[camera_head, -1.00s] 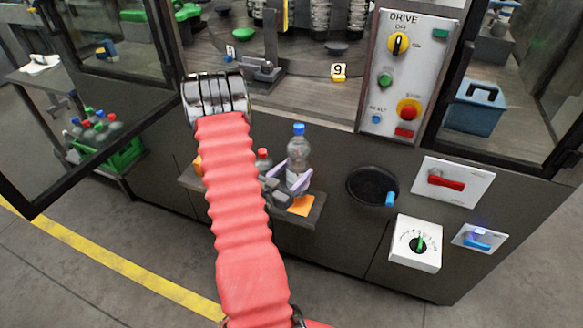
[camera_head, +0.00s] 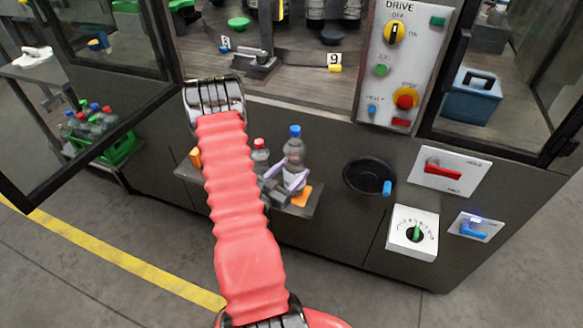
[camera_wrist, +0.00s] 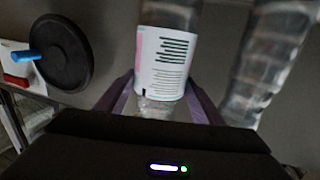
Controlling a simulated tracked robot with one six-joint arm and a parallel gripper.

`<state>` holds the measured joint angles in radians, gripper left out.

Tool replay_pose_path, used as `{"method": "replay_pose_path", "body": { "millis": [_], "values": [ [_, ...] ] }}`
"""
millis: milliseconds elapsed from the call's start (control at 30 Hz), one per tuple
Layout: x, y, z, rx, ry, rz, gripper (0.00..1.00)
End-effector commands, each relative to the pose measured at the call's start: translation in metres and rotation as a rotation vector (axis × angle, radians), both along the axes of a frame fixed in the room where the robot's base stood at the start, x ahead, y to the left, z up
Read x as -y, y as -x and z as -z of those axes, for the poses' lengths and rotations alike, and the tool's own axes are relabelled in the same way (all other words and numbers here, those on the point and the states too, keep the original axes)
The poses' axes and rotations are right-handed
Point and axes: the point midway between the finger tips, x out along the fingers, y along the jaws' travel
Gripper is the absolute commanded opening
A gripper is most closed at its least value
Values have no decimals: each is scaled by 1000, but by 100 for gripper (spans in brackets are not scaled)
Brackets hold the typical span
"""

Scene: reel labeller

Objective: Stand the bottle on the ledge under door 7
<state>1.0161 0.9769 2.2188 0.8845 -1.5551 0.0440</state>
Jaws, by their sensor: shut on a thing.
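A clear bottle with a blue cap (camera_head: 295,147) stands upright at the ledge (camera_head: 312,204) on the front of the machine. My gripper (camera_head: 287,184) is shut around its lower part. In the wrist view the bottle's white label (camera_wrist: 163,62) shows between my gripper's two purple fingers (camera_wrist: 160,98). Whether the bottle's base touches the ledge is hidden by the gripper. A second bottle with a red cap (camera_head: 260,152) stands just left of it, partly behind my arm; a clear bottle also shows on the right in the wrist view (camera_wrist: 268,62).
An orange item (camera_head: 301,196) lies on the ledge's right end. A black handwheel with a blue knob (camera_head: 368,175) is right of the ledge. The drive panel (camera_head: 402,65) is above it. An open glass door frame (camera_head: 100,136) is at left, near a green crate of bottles (camera_head: 122,148).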

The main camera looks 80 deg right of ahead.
Motion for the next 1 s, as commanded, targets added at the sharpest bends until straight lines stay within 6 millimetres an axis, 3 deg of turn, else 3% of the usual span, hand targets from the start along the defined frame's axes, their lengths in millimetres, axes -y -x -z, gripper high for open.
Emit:
{"method": "replay_pose_path", "body": {
  "millis": [200, 633, 667, 900, 1000],
  "values": [
    [1, -1, 14, -1, 5, -1, 3],
    [0, -1, 17, 0, 5, -1, 3],
    [0, 0, 18, 0, 0, -1, 63],
    [0, 0, 18, 0, 0, -1, 80],
    [0, 0, 18, 0, 0, -1, 80]
  ]
}}
